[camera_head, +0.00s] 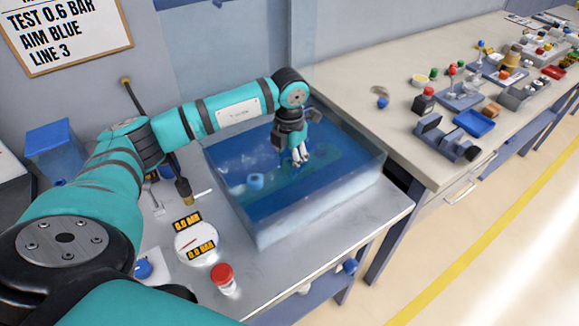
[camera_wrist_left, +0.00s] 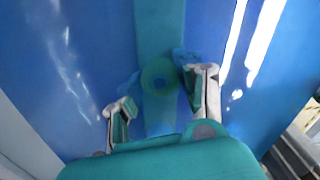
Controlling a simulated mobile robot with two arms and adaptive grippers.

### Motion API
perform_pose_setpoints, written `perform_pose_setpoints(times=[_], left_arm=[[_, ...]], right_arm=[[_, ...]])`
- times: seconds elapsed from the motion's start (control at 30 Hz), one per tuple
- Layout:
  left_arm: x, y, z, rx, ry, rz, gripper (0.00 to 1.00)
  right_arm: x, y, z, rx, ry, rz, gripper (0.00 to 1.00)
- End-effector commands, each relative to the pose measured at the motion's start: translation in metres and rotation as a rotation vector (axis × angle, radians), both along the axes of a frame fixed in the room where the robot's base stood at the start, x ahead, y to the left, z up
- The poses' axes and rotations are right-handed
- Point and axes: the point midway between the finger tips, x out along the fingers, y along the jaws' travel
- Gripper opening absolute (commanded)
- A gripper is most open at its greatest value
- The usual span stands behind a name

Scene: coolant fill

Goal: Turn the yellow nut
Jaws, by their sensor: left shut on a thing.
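My left gripper (camera_head: 301,155) reaches down into a clear tank (camera_head: 320,225) of blue liquid. In the left wrist view its fingers (camera_wrist_left: 160,97) stand on either side of a green-blue ring-shaped piece (camera_wrist_left: 160,77) with blue lobes. The gripper is shut on this piece, though the exact contact is hard to see. The piece lies against a teal bar (camera_wrist_left: 160,28) running away from the gripper. No nut looks plainly yellow; the blue liquid tints everything there, so I cannot tell whether this piece is the yellow nut. My right gripper is not in view.
A blue ring-like part (camera_head: 255,181) is in the tank at left. A brass-tipped tool (camera_head: 184,190), a round gauge (camera_head: 195,243) and a red-capped jar (camera_head: 224,280) are left of the tank. A bench (camera_head: 350,95) with trays and small parts runs along the right.

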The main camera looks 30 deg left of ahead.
Motion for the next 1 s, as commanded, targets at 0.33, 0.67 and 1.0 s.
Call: perform_pose_setpoints(times=[0.33,0.67,1.0], left_arm=[[0.001,0.001,0.001,0.0,-0.006,-0.169,0.04],[0.002,0.001,0.002,0.0,-0.006,-0.211,0.04],[0.002,0.001,0.002,0.0,-0.006,-0.209,0.42]], right_arm=[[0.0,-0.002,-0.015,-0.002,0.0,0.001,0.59],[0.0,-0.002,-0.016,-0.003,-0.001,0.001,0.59],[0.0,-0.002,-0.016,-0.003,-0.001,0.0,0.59]])
